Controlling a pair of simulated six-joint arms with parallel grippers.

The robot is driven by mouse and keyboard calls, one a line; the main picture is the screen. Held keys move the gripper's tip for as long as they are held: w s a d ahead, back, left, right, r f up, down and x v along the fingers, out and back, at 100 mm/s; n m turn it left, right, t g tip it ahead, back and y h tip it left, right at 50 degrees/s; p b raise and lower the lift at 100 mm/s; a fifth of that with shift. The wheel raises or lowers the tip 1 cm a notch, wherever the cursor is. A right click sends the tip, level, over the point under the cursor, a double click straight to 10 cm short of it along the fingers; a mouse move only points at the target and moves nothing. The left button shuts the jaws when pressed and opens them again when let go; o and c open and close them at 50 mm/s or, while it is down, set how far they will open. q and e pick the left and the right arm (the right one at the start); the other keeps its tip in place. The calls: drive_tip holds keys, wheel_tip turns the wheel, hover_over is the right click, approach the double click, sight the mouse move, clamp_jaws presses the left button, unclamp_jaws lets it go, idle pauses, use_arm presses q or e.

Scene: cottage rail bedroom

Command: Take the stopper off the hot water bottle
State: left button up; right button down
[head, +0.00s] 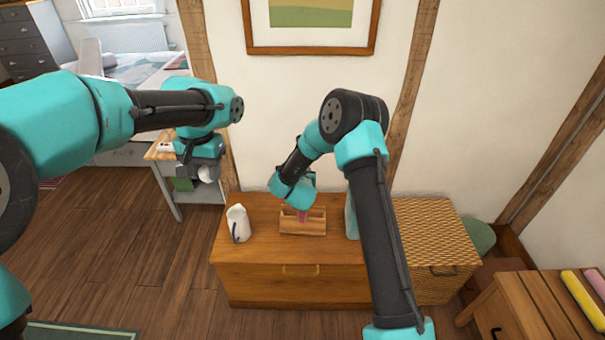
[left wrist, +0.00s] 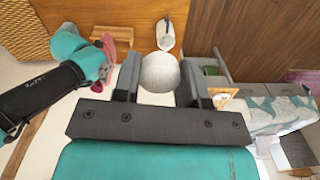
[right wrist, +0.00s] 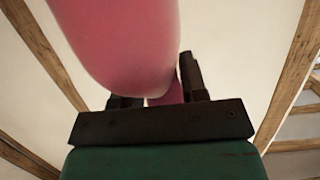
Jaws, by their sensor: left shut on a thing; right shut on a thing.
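The pink hot water bottle (right wrist: 120,40) fills the upper part of the right wrist view. My right gripper (right wrist: 160,90) is shut on a pink part of it. The left wrist view also shows pink (left wrist: 124,40) beside my right wrist, with a small dark red piece (left wrist: 97,87); I cannot tell whether that is the stopper. My left gripper (head: 200,177) is shut on a white round thing (left wrist: 159,72), well left of the bottle.
A wooden chest (head: 250,258) carries a white jug (head: 237,223) and a wooden caddy (head: 302,228) under my right wrist. A wicker basket (head: 430,225) adjoins the chest on the right. A side table (head: 163,150) stands behind my left gripper. The floor in front is clear.

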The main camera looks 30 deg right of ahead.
drive_tip(key=shift+f, duration=0.55)
drive_tip(key=c, duration=0.7)
unclamp_jaws()
drive_tip(key=shift+o, duration=0.2)
drive_tip(key=shift+r, duration=0.1)
drive_tip(key=shift+r, duration=0.6)
drive_tip(key=v, duration=1.2)
drive_tip(key=shift+f, duration=0.2)
